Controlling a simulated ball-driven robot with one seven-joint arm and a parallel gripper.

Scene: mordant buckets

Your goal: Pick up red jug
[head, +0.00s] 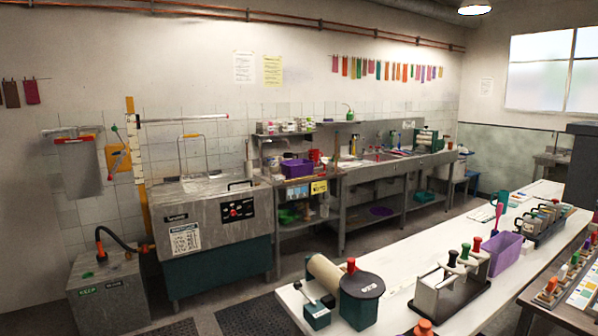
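A small red vessel (315,156), which looks like the red jug, stands on the steel bench against the back wall. It is just right of a purple basket (297,168) and left of the sink unit. It is far off and small, so its handle and spout cannot be made out. My gripper is not in view.
A long white table (420,262) with rollers, a purple bin (502,254) and racks of handled tools crosses the right foreground. A steel tank (208,215) on a teal base stands left of the bench. Dark floor mats (250,315) lie before it. A floor aisle runs between table and bench.

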